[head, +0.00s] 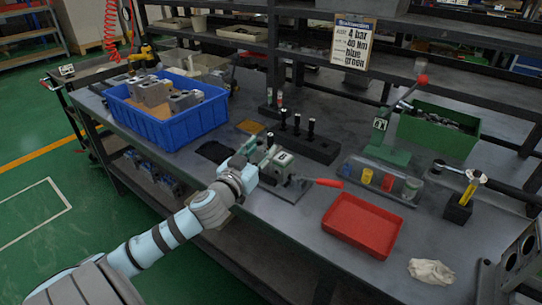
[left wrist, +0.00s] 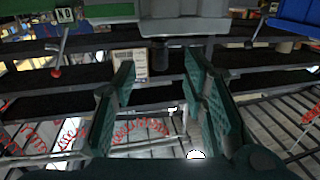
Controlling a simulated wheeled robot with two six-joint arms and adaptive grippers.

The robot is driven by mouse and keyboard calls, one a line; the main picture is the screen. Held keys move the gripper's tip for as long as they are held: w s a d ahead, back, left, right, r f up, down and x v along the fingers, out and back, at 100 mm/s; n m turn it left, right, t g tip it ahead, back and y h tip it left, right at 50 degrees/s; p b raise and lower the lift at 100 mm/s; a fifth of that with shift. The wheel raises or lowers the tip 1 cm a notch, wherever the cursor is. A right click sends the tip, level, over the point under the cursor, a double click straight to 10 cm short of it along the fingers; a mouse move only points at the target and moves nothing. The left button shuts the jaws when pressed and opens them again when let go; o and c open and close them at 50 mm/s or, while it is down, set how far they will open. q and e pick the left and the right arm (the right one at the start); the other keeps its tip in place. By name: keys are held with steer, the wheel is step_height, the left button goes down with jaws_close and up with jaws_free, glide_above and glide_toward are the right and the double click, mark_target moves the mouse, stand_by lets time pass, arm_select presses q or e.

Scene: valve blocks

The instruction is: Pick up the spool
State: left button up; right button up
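Several dark upright spools (head: 312,129) stand in a black rack (head: 322,151) at the middle of the bench. A grey valve block (head: 283,163) sits in a fixture just in front of the rack. My left gripper (head: 257,155) is at the left side of this block. In the left wrist view the green-padded fingers of my left gripper (left wrist: 160,75) are apart. A short dark round piece (left wrist: 159,55) shows between them under a grey body (left wrist: 185,28); I cannot tell whether it is a spool end. My right gripper is not in view.
A blue bin (head: 170,126) with grey blocks stands left. A red tray (head: 362,226), a red-handled lever (head: 328,183), a clear tray of coloured parts (head: 380,182), a green press (head: 388,148) and a white cloth (head: 431,271) are right.

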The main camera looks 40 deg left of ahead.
mark_target(269, 138)
arm_select(q)
steer(key=x, duration=0.6)
steer(key=shift+r, duration=0.35)
jaws_close()
